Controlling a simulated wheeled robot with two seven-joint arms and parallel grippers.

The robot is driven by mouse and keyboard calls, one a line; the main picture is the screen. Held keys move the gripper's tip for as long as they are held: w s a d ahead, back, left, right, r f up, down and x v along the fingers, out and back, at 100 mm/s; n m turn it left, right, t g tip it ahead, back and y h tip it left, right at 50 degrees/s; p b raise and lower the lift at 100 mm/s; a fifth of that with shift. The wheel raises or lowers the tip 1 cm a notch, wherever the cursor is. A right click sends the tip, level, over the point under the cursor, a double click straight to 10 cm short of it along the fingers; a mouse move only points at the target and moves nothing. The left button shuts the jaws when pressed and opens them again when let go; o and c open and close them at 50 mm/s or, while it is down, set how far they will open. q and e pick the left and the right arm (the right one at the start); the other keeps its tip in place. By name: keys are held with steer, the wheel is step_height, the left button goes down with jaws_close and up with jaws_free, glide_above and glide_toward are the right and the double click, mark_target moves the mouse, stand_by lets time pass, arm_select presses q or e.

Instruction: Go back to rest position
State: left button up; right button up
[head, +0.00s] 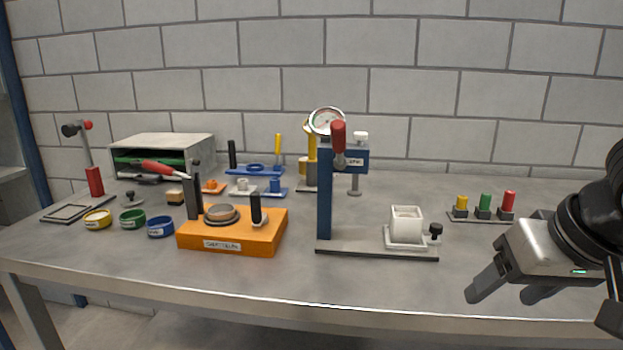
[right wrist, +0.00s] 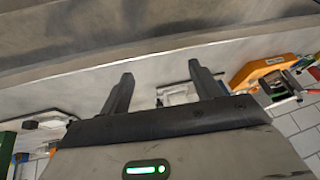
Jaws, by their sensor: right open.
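My right gripper (head: 507,291) is at the right of the head view, in front of the table's right part. Its two dark fingers are apart and nothing is between them. The fingers also show spread in the right wrist view (right wrist: 160,85), pointing towards the tabletop. My left gripper is in neither view.
The grey table (head: 280,285) carries an orange block (head: 240,240), a blue press (head: 324,200) with a red handle, and a white cup (head: 406,224) on its base. Coloured rings (head: 132,219) lie at the left. Coloured knobs (head: 485,202) stand behind my right gripper. A brick wall is behind.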

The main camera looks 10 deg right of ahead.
steer(key=w+a+f+n+t+y, duration=0.1)
steer(key=a+f+t+y, duration=0.1)
steer(key=f, duration=0.8)
steer(key=w+a+f+n+t+y, duration=0.1)
steer(key=a+f+y, duration=0.1)
steer(key=f, duration=0.9)
arm_select(q)
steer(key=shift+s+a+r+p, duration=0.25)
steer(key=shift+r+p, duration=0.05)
steer(key=shift+p, duration=1.2)
arm_select(e)
steer(key=s+a+f+n+t+h, duration=0.1)
steer(key=s+a+f+t, duration=0.1)
steer(key=s+a+f, duration=0.5)
steer(key=shift+s+a+f+n, duration=0.35)
steer(key=shift+a+f, duration=0.4)
steer(key=shift+a, duration=1.35)
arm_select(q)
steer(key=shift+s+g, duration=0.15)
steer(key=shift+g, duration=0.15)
